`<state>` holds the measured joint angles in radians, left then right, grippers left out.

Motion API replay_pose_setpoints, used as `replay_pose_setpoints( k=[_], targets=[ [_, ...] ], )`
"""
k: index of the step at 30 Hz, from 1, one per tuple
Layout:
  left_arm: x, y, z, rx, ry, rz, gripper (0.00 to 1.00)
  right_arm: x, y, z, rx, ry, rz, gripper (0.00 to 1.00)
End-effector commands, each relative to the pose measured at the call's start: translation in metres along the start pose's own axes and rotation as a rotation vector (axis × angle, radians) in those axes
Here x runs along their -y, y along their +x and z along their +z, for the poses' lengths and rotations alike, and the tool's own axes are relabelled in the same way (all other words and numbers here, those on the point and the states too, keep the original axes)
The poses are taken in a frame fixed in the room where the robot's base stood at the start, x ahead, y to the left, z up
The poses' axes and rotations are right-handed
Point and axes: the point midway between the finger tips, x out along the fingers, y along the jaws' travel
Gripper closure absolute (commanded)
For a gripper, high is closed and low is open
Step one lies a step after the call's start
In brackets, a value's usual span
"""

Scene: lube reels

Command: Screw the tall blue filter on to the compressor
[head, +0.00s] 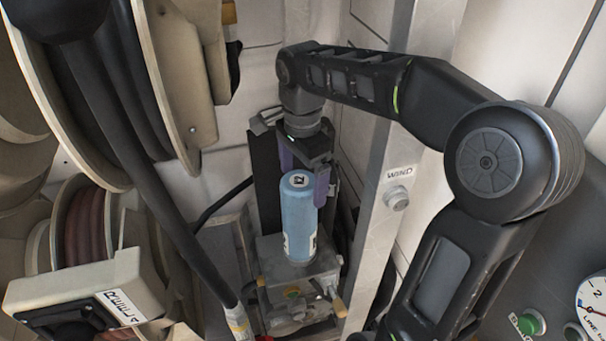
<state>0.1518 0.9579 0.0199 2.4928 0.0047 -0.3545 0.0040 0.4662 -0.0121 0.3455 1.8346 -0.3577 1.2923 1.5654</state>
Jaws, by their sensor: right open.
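The tall blue filter (298,222) stands upright on top of the grey metal compressor (272,268). It has a pale label low on its side and a marked top. My right arm reaches over from the right, and my right gripper (308,178) points down around the upper part of the filter. Its purple-padded fingers show on either side, partly behind the filter. The jaws are open, and contact with the filter cannot be told. The joint under the filter's base is too small to judge. My left gripper is not in view.
Large hose reels (175,75) fill the left side, and a dark hose (130,165) hangs diagonally beside the compressor. An upright metal post with a WIND knob (396,198) stands to the right. A gauge (594,305) and green button (530,322) are at lower right.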

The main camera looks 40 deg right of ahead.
Motion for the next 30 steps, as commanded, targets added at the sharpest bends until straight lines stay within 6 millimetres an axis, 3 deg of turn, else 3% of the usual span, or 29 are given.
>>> replay_pose_setpoints(
  k=[15, 26, 30],
  targets=[
    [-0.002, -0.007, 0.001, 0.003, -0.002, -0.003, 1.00, -0.001, 0.066, 0.000, 0.002, -0.001, 0.002, 0.04],
    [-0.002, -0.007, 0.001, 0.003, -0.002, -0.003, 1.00, 0.000, 0.070, 0.001, 0.002, -0.001, -0.001, 0.04],
    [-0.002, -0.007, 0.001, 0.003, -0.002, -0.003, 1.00, 0.000, 0.070, 0.001, 0.001, -0.001, -0.001, 0.16]
  ],
)
